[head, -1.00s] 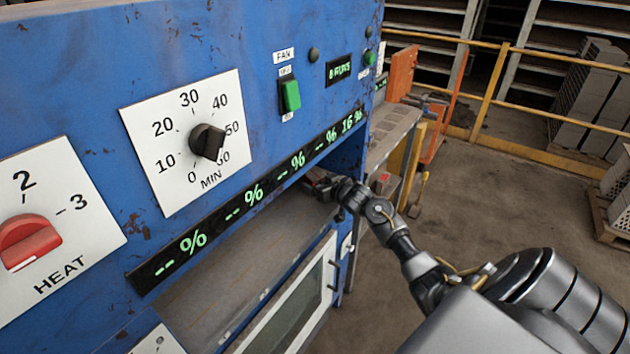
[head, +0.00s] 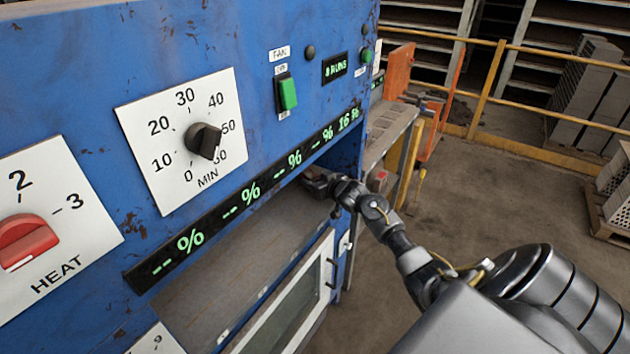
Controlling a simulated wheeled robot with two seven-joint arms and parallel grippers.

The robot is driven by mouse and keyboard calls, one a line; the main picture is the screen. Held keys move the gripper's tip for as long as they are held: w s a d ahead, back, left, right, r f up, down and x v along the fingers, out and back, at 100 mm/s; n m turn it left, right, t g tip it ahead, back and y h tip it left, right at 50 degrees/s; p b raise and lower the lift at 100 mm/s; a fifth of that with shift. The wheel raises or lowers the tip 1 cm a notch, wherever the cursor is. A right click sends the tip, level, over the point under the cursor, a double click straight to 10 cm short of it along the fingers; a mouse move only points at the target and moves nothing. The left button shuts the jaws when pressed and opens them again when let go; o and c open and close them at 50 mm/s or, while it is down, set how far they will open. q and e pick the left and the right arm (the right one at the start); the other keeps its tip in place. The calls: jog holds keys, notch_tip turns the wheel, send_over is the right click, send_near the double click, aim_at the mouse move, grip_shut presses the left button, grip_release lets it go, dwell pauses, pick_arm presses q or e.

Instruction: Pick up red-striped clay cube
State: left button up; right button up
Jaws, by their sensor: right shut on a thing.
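My right gripper (head: 328,186) reaches into the right end of the blue oven's open slot. It is shut on a small brownish-red clay block (head: 316,181), which looks like the clay cube. The block is small and shaded under the slot's upper edge, and I cannot make out its stripe. I cannot tell whether it touches the slot's floor (head: 235,262). My left gripper is out of view.
The blue oven front (head: 80,95) has a dial (head: 204,140), a red heat knob (head: 26,242), a green switch (head: 288,95) and a percent display strip (head: 165,264). A windowed door (head: 285,310) hangs below the slot. A side bench (head: 388,135) stands right of it; open floor lies further right.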

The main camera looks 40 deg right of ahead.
aim_at(309, 169)
jog(key=shift+r, duration=0.35)
notch_tip(309, 169, up, 2)
jog(key=shift+r, duration=0.15)
jog(key=s+d+r+b, duration=0.1)
jog(key=s+d+r, duration=0.6)
jog(key=s+r, duration=0.3)
jog(key=shift+s+d+b, duration=0.35)
jog(key=shift+s, duration=0.4)
